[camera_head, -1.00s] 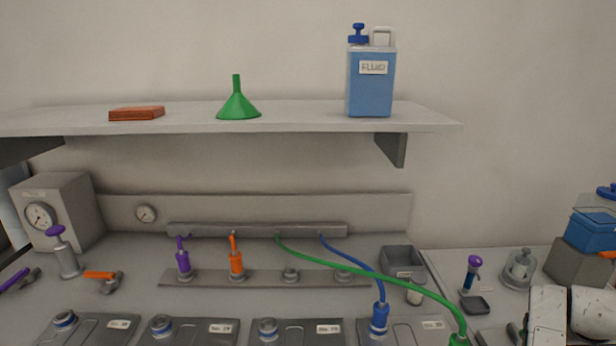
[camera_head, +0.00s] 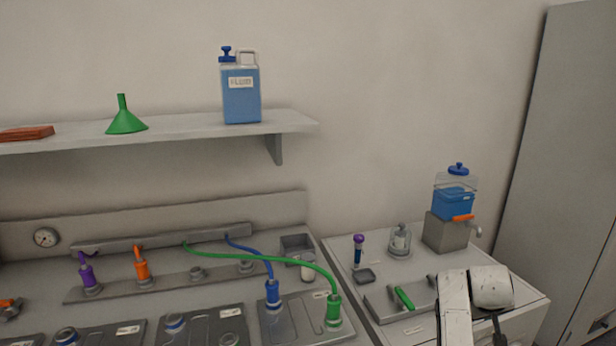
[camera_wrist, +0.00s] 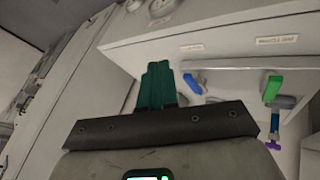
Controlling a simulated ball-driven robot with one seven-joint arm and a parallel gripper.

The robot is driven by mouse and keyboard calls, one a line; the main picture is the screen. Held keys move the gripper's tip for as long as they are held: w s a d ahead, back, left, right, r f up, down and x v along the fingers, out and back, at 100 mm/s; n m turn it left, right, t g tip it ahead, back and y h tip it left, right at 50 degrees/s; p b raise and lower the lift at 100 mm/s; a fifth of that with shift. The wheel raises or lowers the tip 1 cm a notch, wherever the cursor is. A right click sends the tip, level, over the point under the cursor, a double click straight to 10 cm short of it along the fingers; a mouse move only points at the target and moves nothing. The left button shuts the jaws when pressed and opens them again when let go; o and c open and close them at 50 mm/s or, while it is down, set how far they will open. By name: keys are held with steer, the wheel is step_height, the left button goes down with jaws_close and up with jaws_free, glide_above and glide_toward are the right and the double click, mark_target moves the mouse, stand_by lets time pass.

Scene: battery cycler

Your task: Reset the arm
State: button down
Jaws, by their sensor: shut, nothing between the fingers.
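My gripper (camera_wrist: 157,86) shows in the wrist view with its dark green fingers together and nothing between them. It points toward a pale cabinet or counter front (camera_wrist: 205,45) with small labels. In the head view my white arm (camera_head: 472,300) stands at the lower right, in front of the right-hand counter. The gripper itself cannot be made out in the head view.
The right counter (camera_head: 400,262) holds a blue fluid dispenser (camera_head: 454,203), a purple-topped tool (camera_head: 358,248) and a tray (camera_head: 385,305) with a green-handled item. Blue and green cables (camera_head: 290,255) run to a module at left. A tall grey cabinet (camera_head: 560,170) stands at far right.

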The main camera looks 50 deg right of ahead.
steer(key=w+a+f+n+t+y, duration=0.1)
steer(key=w+a+f, duration=0.2)
steer(key=a, duration=0.5)
steer(key=w+a+f+n+t+y, duration=0.1)
steer(key=w+a+f+n, duration=0.15)
steer(key=a, duration=0.45)
steer(key=w+a+f+n+y, duration=0.1)
steer(key=w+a+f, duration=0.25)
steer(key=a, duration=0.45)
steer(key=s+a+n+y, duration=0.2)
steer(key=s+a, duration=0.1)
steer(key=a, duration=0.8)
steer(key=s+a+f+n+y, duration=0.1)
steer(key=s+a+n+y, duration=0.1)
steer(key=a, duration=1)
steer(key=shift+s+f+n, duration=0.25)
steer(key=shift+s+n, duration=0.1)
steer(key=shift+s, duration=0.4)
steer(key=shift+d, duration=0.15)
